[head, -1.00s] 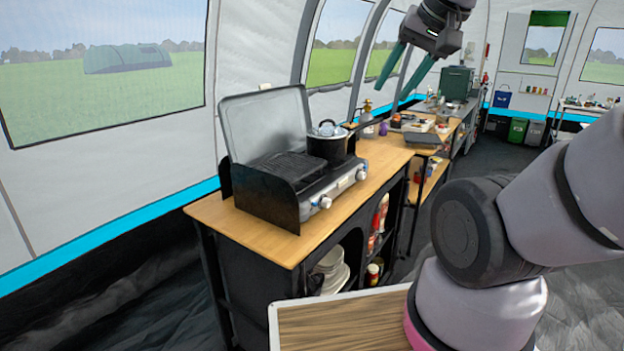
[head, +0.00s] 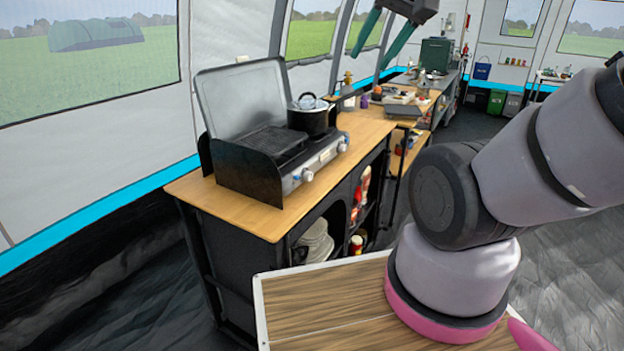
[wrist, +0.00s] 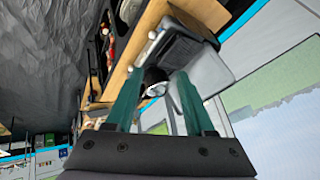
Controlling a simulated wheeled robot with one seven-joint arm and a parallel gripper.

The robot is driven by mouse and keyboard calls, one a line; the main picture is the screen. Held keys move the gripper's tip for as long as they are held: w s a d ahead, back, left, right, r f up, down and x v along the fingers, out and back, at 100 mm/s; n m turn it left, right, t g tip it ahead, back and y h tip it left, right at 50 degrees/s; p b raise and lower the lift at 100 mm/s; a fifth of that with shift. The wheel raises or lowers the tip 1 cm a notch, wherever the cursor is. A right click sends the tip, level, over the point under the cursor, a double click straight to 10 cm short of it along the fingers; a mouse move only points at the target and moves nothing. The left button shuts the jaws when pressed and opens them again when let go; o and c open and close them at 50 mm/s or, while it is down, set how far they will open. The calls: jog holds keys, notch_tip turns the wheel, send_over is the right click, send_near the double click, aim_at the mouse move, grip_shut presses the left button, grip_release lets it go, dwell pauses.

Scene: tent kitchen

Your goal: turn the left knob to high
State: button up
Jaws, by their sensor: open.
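The camp stove (head: 262,163) stands on a wooden counter with its lid raised. Its left knob (head: 307,175) is a small pale knob on the front panel, nearer to me; the right knob (head: 342,147) is farther along. The left knob's setting is too small to read. My gripper (head: 370,62) is at the top of the head view, open and empty, its green fingers pointing down. It is apart from the stove. In the wrist view the fingers (wrist: 158,75) are spread, with the stove (wrist: 187,52) beyond them.
A black pot (head: 310,121) with a lid sits on the stove's right side. The wooden counter (head: 240,212) has shelves below with plates (head: 318,243) and bottles. More counters with clutter continue behind. Open floor lies to the right.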

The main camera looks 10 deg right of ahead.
jog(key=w+a+f+m+g+y, duration=0.2)
jog(key=w+f+m+g+y, duration=0.3)
jog(key=w+f+m, duration=0.55)
jog(key=w+a+f+m+g+y, duration=0.2)
jog(key=w+f+m+y, duration=0.5)
jog(key=m, duration=0.6)
jog(key=w+d+f+m+t+y, duration=0.1)
jog(key=w+d+f+m+t, duration=0.1)
jog(key=f+m, duration=0.4)
jog(key=w+d+f+m+t+y, duration=0.1)
jog(key=w+d+f+m+t, duration=0.15)
jog(key=f+m, duration=0.3)
jog(key=m+t+h, duration=0.2)
jog(key=m+t, duration=0.5)
jog(key=m, duration=0.5)
send_near(311, 177)
jog(key=x, duration=0.8)
jog(key=shift+w+a, duration=0.1)
jog(key=shift+w, duration=0.15)
jog(key=shift+c, duration=0.3)
jog(key=shift+n, duration=0.3)
grip_shut()
